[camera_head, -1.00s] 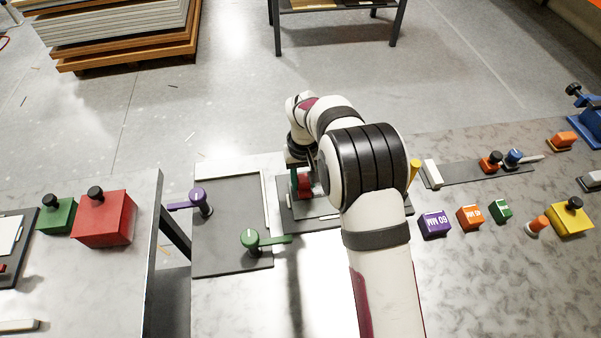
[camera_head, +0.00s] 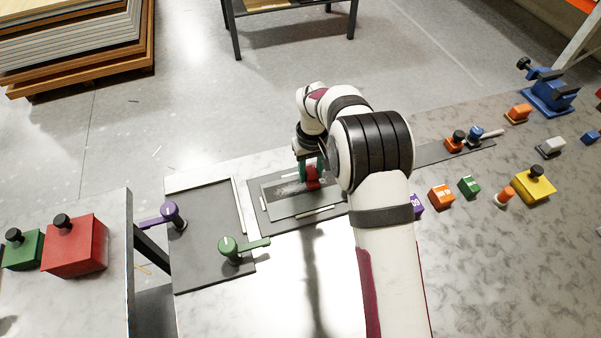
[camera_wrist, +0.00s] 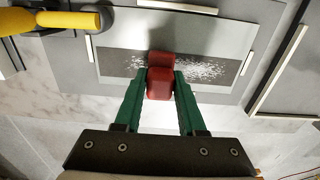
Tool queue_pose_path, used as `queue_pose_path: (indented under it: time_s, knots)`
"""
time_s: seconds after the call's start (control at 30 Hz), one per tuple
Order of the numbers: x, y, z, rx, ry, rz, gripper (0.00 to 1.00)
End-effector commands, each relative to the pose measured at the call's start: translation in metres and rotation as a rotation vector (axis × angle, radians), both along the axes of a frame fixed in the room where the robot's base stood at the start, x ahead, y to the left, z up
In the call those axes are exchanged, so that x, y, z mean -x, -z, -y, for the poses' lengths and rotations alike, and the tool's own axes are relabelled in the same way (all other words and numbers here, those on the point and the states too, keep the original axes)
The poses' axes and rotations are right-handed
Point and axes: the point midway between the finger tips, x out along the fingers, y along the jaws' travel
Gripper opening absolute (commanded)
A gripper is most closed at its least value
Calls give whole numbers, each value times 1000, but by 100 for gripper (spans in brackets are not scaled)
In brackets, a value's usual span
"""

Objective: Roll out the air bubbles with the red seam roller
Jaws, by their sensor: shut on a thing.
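The red seam roller (camera_wrist: 160,77) is held between the two green fingers of my gripper (camera_wrist: 159,88). In the head view the red roller (camera_head: 312,178) is at or just above a grey panel (camera_head: 290,206), and my gripper (camera_head: 312,168) comes down on it from above. In the wrist view, the panel (camera_wrist: 225,38) carries a dark strip (camera_wrist: 112,66) with white speckled patches (camera_wrist: 200,68) on both sides of the roller. I cannot tell whether the roller touches the strip. My arm hides the panel's right end in the head view.
Left of the panel lies a dark board with a purple-handled clamp (camera_head: 170,214) and a green-handled clamp (camera_head: 230,248). A yellow-handled tool (camera_wrist: 75,20) shows in the wrist view. Coloured blocks, such as an orange one (camera_head: 441,197), stand to the right of my arm.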

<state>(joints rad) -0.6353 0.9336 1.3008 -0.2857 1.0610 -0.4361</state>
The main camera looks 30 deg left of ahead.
Motion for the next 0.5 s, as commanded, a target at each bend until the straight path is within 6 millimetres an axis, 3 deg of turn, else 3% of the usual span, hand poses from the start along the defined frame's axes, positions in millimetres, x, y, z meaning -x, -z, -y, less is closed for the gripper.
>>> queue_pose_path:
  time_s: [0.5]
  knots:
    - [-33, 0, 34, 0, 1, 0, 0]
